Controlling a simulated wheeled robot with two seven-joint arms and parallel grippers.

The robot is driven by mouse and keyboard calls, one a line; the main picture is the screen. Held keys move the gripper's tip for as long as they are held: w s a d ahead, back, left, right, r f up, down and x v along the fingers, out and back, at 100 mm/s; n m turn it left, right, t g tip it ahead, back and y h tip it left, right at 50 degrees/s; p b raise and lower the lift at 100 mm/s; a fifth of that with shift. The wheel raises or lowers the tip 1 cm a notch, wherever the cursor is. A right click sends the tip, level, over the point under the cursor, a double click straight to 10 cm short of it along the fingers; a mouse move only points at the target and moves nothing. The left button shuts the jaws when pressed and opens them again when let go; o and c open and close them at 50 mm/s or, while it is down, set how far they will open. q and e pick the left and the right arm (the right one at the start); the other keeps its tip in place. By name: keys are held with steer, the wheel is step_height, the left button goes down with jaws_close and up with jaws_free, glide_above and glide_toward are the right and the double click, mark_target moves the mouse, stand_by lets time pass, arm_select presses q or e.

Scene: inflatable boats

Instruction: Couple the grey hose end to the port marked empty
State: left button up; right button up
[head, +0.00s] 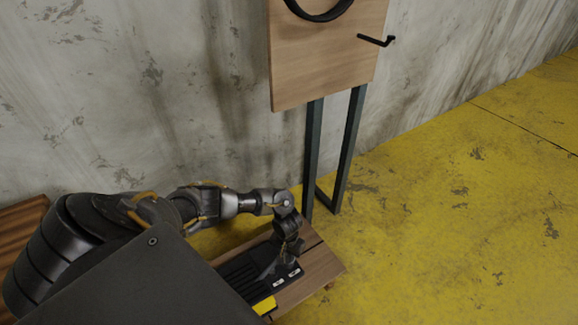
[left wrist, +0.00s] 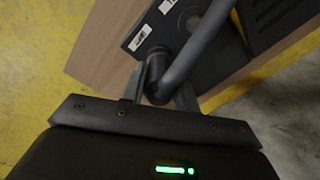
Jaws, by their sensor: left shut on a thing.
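My left gripper (head: 289,247) is low over a black pump unit (head: 240,276) in the head view. In the left wrist view the left gripper (left wrist: 160,90) is shut on the grey hose (left wrist: 200,42) near its end. The hose end (left wrist: 156,66) is over the pump's top (left wrist: 185,30), beside a white label (left wrist: 140,38). A second label (left wrist: 167,5) lies farther along the same edge. The lettering is too small to read, so I cannot tell which port is marked empty. The gripper and hose hide the ports, and I cannot tell whether the end touches one. My right gripper is out of view.
The pump stands on a low wooden bench (head: 322,268) and has a yellow patch (head: 265,306). Behind it, a wooden board (head: 325,60) on dark metal legs (head: 313,150) carries a black peg (head: 376,40). The yellow floor (head: 450,230) to the right is clear.

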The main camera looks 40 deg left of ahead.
arm_select(q)
steer(key=shift+f, duration=0.2)
steer(key=o, duration=1.1)
step_height(320, 180, up, 10)
steer(key=p, duration=0.5)
steer(key=shift+f, duration=0.2)
steer(key=shift+r+p, duration=0.35)
steer(key=shift+r, duration=0.25)
